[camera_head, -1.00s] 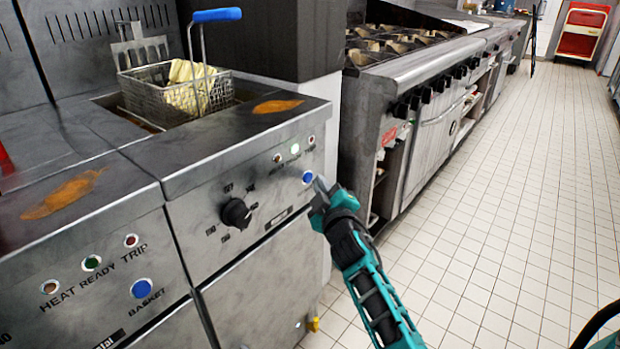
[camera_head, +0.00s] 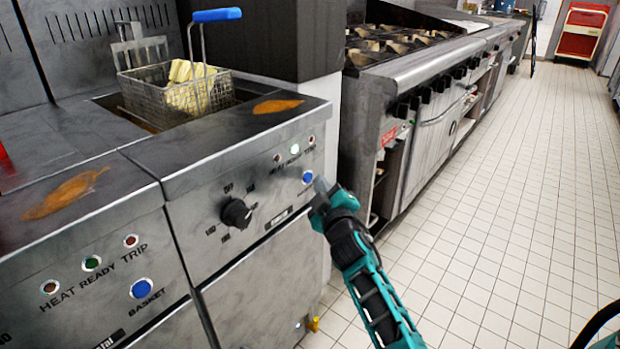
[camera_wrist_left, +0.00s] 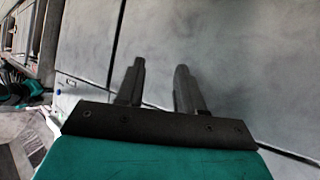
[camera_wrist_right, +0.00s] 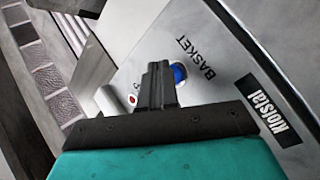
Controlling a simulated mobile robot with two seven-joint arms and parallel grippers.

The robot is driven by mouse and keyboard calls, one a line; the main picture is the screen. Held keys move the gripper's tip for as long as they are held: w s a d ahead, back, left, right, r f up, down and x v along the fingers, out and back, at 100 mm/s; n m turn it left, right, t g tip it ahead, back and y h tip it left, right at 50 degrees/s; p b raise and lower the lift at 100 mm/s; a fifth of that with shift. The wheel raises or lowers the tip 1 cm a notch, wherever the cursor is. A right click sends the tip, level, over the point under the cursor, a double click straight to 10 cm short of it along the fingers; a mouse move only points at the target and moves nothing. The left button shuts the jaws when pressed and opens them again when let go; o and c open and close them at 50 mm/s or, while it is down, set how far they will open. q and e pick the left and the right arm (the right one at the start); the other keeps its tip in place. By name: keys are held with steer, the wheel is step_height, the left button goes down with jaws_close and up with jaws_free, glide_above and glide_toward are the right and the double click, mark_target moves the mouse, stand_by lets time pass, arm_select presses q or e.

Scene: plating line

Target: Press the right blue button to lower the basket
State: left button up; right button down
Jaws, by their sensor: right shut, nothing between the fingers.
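The right blue button (camera_head: 308,177) is on the right fryer's front panel, below the indicator lights. In the right wrist view the blue button (camera_wrist_right: 179,72) shows beside the word BASKET, partly covered by my fingers. My right gripper (camera_head: 320,184) is shut and empty, its tip just right of the button; I cannot tell if it touches. It also shows in the right wrist view (camera_wrist_right: 157,68). The wire basket (camera_head: 150,97) with pale fries sits over the right fryer's well, its blue handle up. My left gripper (camera_wrist_left: 160,75) is open and empty in the left wrist view, facing grey panels.
Another blue button (camera_head: 143,288) is on the left fryer's panel. A black dial (camera_head: 236,213) sits left of the right button. A stove range (camera_head: 420,75) stands beyond a gap to the right. The tiled floor (camera_head: 520,200) is clear.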

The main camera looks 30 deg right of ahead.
steer(key=shift+w, duration=0.15)
steer(key=shift+w+a, duration=0.2)
steer(key=shift+w, duration=0.1)
stand_by(0.6)
steer(key=shift+s+d, duration=0.2)
steer(key=shift+s, duration=0.25)
steer(key=shift+s+d+p, duration=0.4)
steer(key=shift+s+p, duration=0.05)
steer(key=shift+s, duration=0.45)
steer(key=shift+s+d+p, duration=0.35)
steer(key=shift+s+p, duration=0.15)
steer(key=shift+s, duration=0.45)
steer(key=shift+s+d+p, duration=0.4)
steer(key=shift+s+p, duration=0.05)
steer(key=shift+s, duration=0.45)
stand_by(2.1)
